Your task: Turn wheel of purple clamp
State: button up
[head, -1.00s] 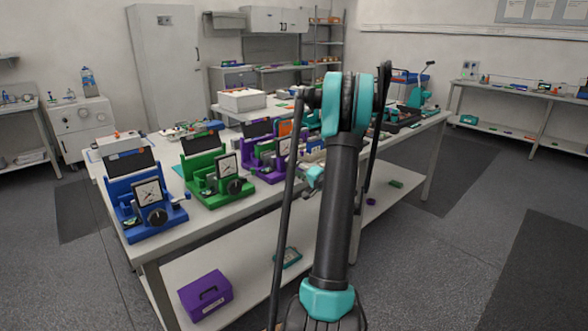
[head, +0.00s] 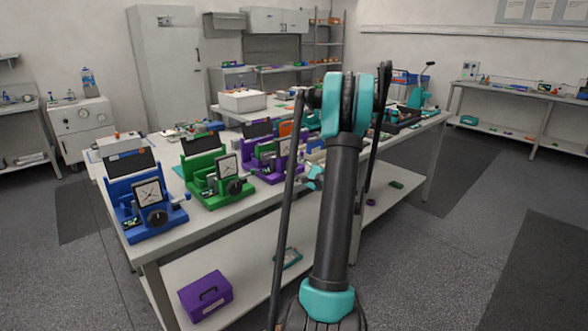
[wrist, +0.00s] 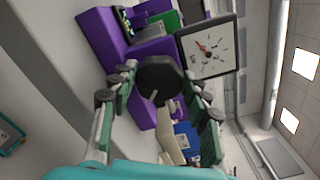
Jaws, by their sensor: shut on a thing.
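The purple clamp (head: 270,175) stands on the bench, third in a row after a blue and a green one. In the wrist view, the purple clamp (wrist: 103,38) appears turned sideways, with its black wheel (wrist: 160,82) in the middle and a white dial (wrist: 208,50) beside it. My gripper (wrist: 160,72) has one finger on each side of the wheel and is shut on it. The wheel's far side is hidden. In the head view, my arm hides the gripper and the wheel; only a teal part of my wrist shows.
The green clamp (head: 212,180) and blue clamp (head: 148,205) stand to the left on the same bench (head: 205,222). A purple box (head: 205,296) sits on the lower shelf. The floor (head: 445,260) to the right is open.

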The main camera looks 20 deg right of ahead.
jog(key=m, duration=0.5)
jog(key=shift+d+m, duration=0.1)
jog(key=shift+m, duration=0.2)
jog(key=m, duration=0.5)
jog(key=shift+d, duration=0.1)
jog(key=m, duration=0.5)
jog(key=shift+m, duration=0.4)
jog(key=m, duration=0.5)
jog(key=shift+d+m, duration=0.1)
jog(key=shift+m, duration=0.2)
jog(key=o, duration=1.2)
jog(key=shift+c, duration=0.2)
